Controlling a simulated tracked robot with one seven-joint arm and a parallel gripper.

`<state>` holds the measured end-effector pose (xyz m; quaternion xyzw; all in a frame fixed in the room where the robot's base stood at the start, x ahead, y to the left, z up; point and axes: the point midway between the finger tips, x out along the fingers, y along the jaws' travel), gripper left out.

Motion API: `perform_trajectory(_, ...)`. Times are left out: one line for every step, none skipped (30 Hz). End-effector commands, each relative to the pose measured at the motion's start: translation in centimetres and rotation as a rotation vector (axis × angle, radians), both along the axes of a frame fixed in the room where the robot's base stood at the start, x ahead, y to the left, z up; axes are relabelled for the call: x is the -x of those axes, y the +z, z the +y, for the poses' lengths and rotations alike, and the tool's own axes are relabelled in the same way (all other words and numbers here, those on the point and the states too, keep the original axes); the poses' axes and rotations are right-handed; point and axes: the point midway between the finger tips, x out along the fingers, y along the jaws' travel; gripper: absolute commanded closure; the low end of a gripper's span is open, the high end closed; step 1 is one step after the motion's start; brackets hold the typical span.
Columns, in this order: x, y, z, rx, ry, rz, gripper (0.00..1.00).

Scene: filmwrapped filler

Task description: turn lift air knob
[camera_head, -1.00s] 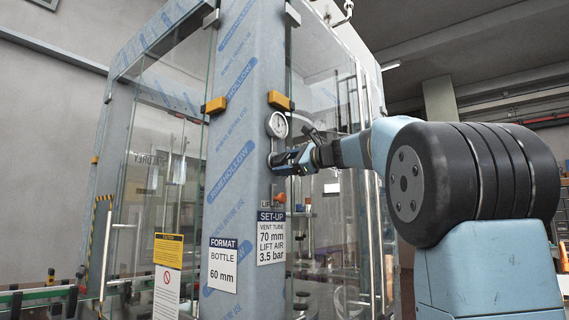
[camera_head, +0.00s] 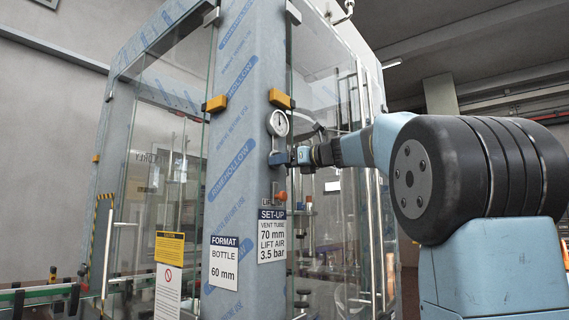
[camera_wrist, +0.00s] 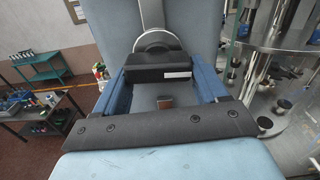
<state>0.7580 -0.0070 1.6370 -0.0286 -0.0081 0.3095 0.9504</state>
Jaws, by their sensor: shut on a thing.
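The round white pressure gauge (camera_head: 278,123) is on the film-wrapped corner column of the machine. My gripper (camera_head: 280,158) is at the column just below the gauge, level and pointing left. My gripper is shut on this knob.
A set-up sign (camera_head: 271,236) reads lift air 3.5 bar, below an orange-red knob (camera_head: 281,196). A format sign (camera_head: 223,263) hangs to its left. Glass doors with yellow-orange latches (camera_head: 215,104) flank the column. A shelf (camera_wrist: 40,65) stands left in the wrist view.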

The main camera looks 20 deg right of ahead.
Motion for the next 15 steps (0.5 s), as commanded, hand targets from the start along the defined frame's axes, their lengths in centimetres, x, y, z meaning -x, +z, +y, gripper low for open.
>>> perform_trajectory(0.01, 0.07, 0.15, -0.015, 0.002, 0.008, 0.58)
perform_trajectory(0.01, 0.08, 0.16, -0.022, 0.001, 0.014, 0.58)
perform_trajectory(0.03, 0.10, 0.16, -0.032, 0.001, 0.021, 0.58)
perform_trajectory(0.04, 0.11, 0.17, -0.038, 0.001, 0.025, 0.58)
perform_trajectory(0.04, 0.13, 0.18, -0.042, 0.001, 0.027, 0.58)
perform_trajectory(0.05, 0.14, 0.17, -0.049, 0.001, 0.032, 0.58)
perform_trajectory(0.06, 0.16, 0.18, -0.052, 0.001, 0.034, 0.58)
perform_trajectory(0.06, 0.17, 0.18, -0.055, 0.001, 0.036, 0.58)
perform_trajectory(0.06, 0.18, 0.19, -0.058, 0.001, 0.038, 0.58)
perform_trajectory(0.07, 0.19, 0.18, -0.060, 0.001, 0.039, 0.58)
perform_trajectory(0.07, 0.21, 0.19, -0.061, 0.001, 0.039, 0.58)
perform_trajectory(0.08, 0.22, 0.19, -0.061, 0.001, 0.040, 0.58)
perform_trajectory(0.09, 0.23, 0.19, -0.062, 0.001, 0.040, 0.58)
perform_trajectory(0.09, 0.24, 0.19, -0.062, 0.001, 0.040, 0.58)
perform_trajectory(0.09, 0.25, 0.19, -0.063, 0.001, 0.040, 0.58)
